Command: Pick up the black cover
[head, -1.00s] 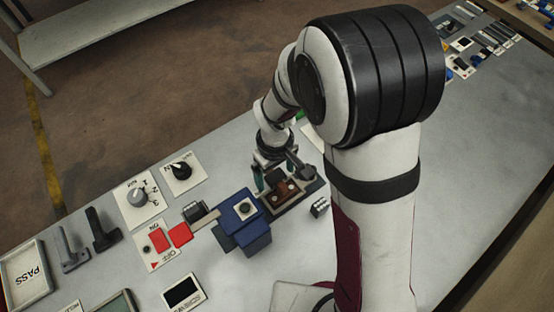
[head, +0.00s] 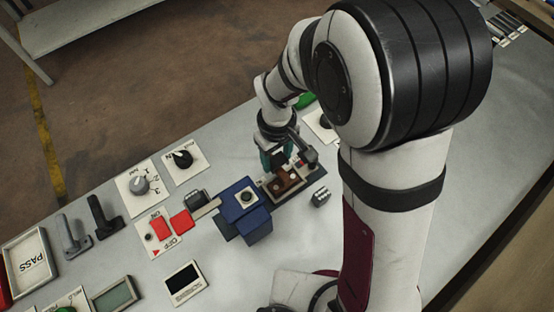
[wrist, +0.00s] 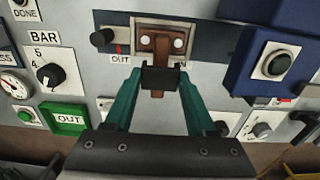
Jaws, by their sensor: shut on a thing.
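The black cover (wrist: 160,78) is a small dark block between the teal fingertips of my gripper (wrist: 159,80) in the wrist view. My gripper is shut on it. In the head view my gripper (head: 277,158) is just above a brown block (head: 284,180) with two pale round studs, on a dark base. In the wrist view the brown block (wrist: 160,39) is just beyond the cover. The cover overlaps its lower part in the picture, and I cannot tell whether they touch.
A blue box (head: 246,210) with a round button stands left of the brown block. Red ON/OFF switches (head: 181,223), knobs (head: 139,184) and a PASS tray (head: 10,258) are further left.

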